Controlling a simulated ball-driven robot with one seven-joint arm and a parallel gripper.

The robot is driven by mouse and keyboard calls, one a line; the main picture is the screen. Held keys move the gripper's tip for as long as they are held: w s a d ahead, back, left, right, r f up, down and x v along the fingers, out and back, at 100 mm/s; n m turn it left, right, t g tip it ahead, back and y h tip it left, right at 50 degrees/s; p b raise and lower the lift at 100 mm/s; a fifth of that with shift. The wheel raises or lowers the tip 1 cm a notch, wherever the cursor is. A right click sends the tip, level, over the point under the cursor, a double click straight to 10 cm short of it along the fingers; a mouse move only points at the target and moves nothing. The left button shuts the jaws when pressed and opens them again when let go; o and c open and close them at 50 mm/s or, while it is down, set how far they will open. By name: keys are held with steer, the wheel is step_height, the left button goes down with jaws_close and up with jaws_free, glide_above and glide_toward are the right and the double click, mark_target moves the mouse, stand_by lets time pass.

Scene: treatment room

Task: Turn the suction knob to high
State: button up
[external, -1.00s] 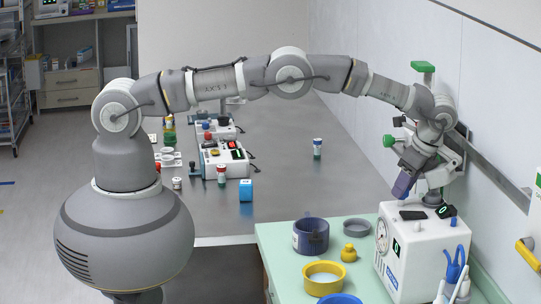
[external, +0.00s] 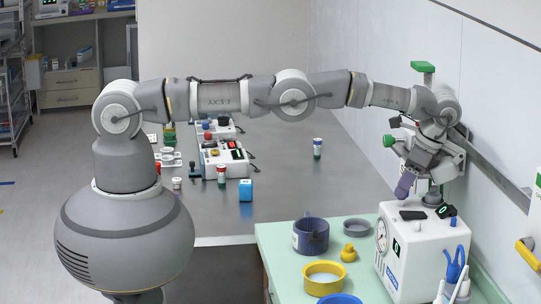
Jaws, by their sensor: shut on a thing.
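The suction unit (external: 425,256) is a white box with a round gauge on its front, standing at the right end of the pale green worktop. My gripper (external: 432,189) points down over its top and is shut on the suction knob (external: 433,199), a small grey round part at the back of the top. The fingers and wrist hide most of the knob, so its exact setting cannot be read. A small dark display with a green mark sits on the top, right beside the knob.
A dark blue mug (external: 311,235), a grey dish (external: 353,227), a yellow duck (external: 348,253) and a yellow-rimmed bowl (external: 323,278) stand left of the unit. Wall-mounted equipment with green knobs (external: 390,141) is close behind my wrist.

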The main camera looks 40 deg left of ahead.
steer(key=o, duration=1)
step_height(320, 180, up, 4)
steer(key=shift+d+f+p, duration=0.1)
steer(key=shift+f+p, duration=0.05)
steer(key=shift+p, duration=0.15)
steer(key=shift+s+f+b, duration=0.1)
steer(key=shift+f+b, duration=0.15)
steer(key=shift+b, duration=0.6)
steer(key=a+b, duration=0.1)
steer(key=b, duration=0.1)
steer(key=shift+s+a+b, duration=0.1)
steer(key=shift+s+b, duration=0.2)
steer(key=shift+s, duration=0.05)
steer(key=s+a+r+b, duration=0.1)
steer(key=s+a, duration=0.8)
steer(key=a, duration=0.2)
steer(key=shift+s+r+b, duration=0.3)
steer(key=shift+s+r, duration=0.05)
steer(key=shift+s, duration=0.05)
